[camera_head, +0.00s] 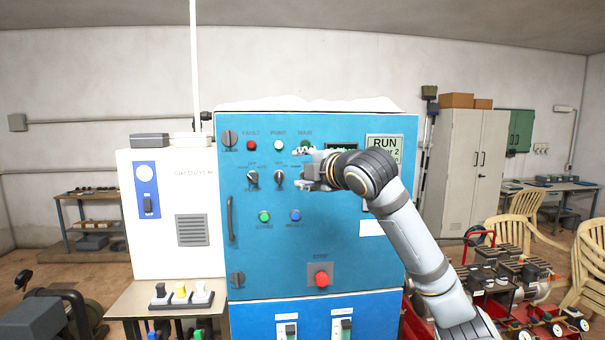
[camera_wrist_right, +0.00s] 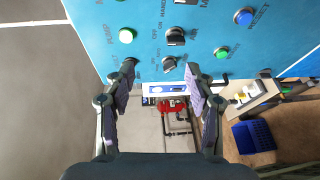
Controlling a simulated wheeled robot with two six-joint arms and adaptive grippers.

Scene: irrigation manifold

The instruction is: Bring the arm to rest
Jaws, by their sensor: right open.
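My right arm reaches in from the lower right of the head view to the blue control panel (camera_head: 340,265). My right gripper (camera_head: 302,170) is open in front of the panel, near the row of selector switches. In the right wrist view its two fingers (camera_wrist_right: 160,80) are spread, with nothing held between them. A dark selector knob (camera_wrist_right: 170,64) shows just beyond the gap between the fingertips; I cannot tell the exact distance. Two selectors, a left one (camera_head: 252,177) and a middle one (camera_head: 280,178), show left of the gripper. My left gripper is not in view.
The panel carries a red stop button (camera_head: 321,279), a green button (camera_head: 264,217), a blue button (camera_head: 295,216) and a display reading RUN (camera_head: 385,143), partly hidden by my arm. A white cabinet (camera_head: 140,240) stands left. Carts and chairs (camera_head: 520,235) crowd the right.

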